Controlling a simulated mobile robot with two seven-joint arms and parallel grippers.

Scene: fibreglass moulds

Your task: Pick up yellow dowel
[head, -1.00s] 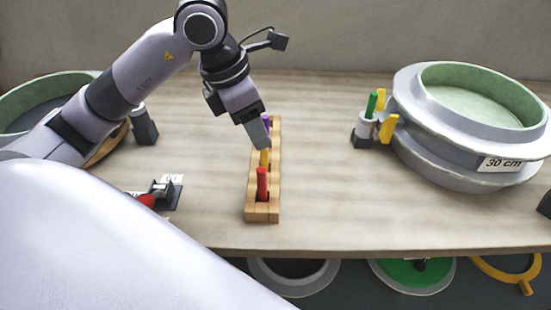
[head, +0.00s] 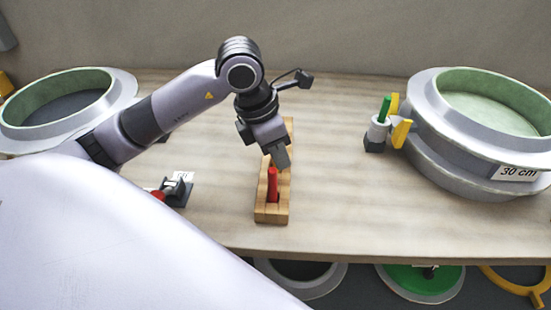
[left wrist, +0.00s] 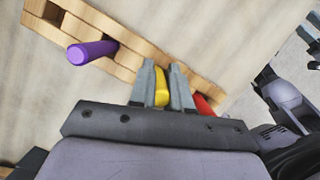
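The wooden block (head: 273,214) stands on the table with a row of holes. My left gripper (head: 282,158) reaches down over its middle. In the left wrist view the yellow dowel (left wrist: 161,88) sits between the two fingertips (left wrist: 164,80), which look closed against its sides. The gripper hides the yellow dowel in the head view. The red dowel (head: 272,185) stands in the block at its near end, and it also shows in the left wrist view (left wrist: 203,105). The purple dowel (left wrist: 91,52) stands on the other side. My right gripper is out of view.
A large round mould (head: 455,165) with a 30 cm label stands at the right. A grey cup (head: 377,135) beside it holds a green dowel (head: 384,108). A clamp (head: 177,190) lies left of the block. Another mould (head: 122,92) stands far left. Table between block and cup is clear.

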